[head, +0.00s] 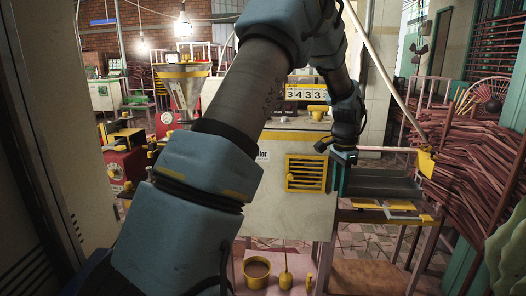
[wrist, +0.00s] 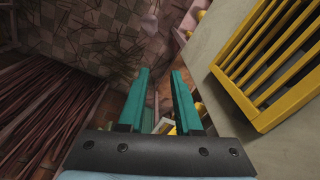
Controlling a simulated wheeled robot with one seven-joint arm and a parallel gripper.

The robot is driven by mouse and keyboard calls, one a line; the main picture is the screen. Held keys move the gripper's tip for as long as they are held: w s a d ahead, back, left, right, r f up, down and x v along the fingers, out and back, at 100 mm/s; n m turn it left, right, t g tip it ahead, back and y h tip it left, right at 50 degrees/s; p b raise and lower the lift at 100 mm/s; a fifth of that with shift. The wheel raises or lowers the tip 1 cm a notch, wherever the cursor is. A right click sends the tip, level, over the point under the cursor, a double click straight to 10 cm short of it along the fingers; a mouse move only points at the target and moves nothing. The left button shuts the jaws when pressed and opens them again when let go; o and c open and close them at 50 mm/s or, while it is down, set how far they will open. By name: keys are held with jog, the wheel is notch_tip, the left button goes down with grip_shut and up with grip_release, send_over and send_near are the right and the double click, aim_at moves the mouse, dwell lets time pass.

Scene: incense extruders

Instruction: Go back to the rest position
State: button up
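My gripper (wrist: 158,76) shows in the wrist view with two teal fingers apart and nothing between them. In the head view my gripper (head: 341,172) hangs in front of the right part of the pale extruder machine (head: 292,222). It is just right of the machine's yellow vent grille (head: 306,173). The grille (wrist: 268,58) fills the right side of the wrist view, apart from the fingers. My arm crosses the middle of the head view and hides part of the machine.
A dark metal tray (head: 384,184) on a stand lies right of my gripper. Bundles of reddish sticks (head: 470,150) fill the far right. A red machine (head: 124,168) stands at left. A yellow cup (head: 257,272) sits low in front. Tiled floor (wrist: 95,35) shows beyond the fingers.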

jog(key=s+a+r+n+p, duration=0.1)
jog(key=s+a+r+n, duration=0.2)
jog(key=a, duration=0.6)
jog(key=s+a+r+n, duration=0.1)
jog(key=s+a+n, duration=0.25)
jog(key=a, duration=0.55)
jog(key=s+a+n+t, duration=0.1)
jog(key=s+a+n, duration=0.6)
jog(key=s+a, duration=0.4)
jog(key=shift+f+p, duration=0.25)
jog(key=shift+p, duration=0.05)
jog(key=shift+o, duration=0.2)
